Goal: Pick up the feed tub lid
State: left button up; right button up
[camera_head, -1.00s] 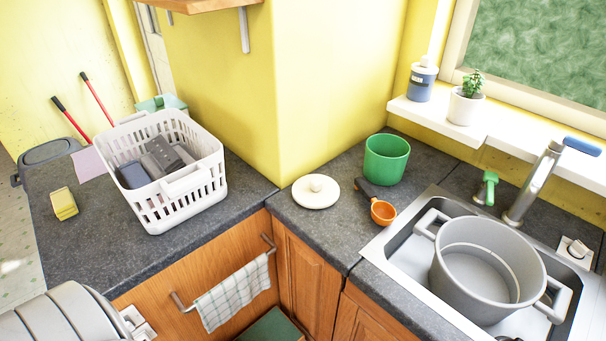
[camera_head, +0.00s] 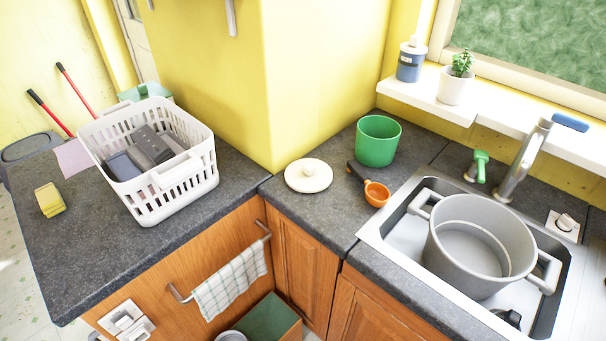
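A round cream-white lid (camera_head: 296,182) with a small knob on top lies flat on the dark grey counter near the inner corner. It is the only loose lid I see, and it looks like the feed tub lid. A green open tub (camera_head: 377,146) stands behind it to the right, apart from it. An orange scoop (camera_head: 376,194) with a dark handle lies to the right of the lid, close to the tub. Neither of my grippers is in view.
A white basket (camera_head: 165,192) holding grey objects stands left of the lid. A grey pot (camera_head: 452,248) sits in the sink (camera_head: 391,241) at right. A yellow sponge (camera_head: 49,199) lies far left. The counter (camera_head: 316,219) in front of the lid is clear.

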aim_at(306, 175)
jog(key=z, duration=2.4)
jog(key=u, duration=2.35)
jog(key=k+l+z, duration=0.1)
jog(key=l+z, duration=0.2)
jog(key=k+l+z, duration=0.1)
jog(key=l+z, duration=0.2)
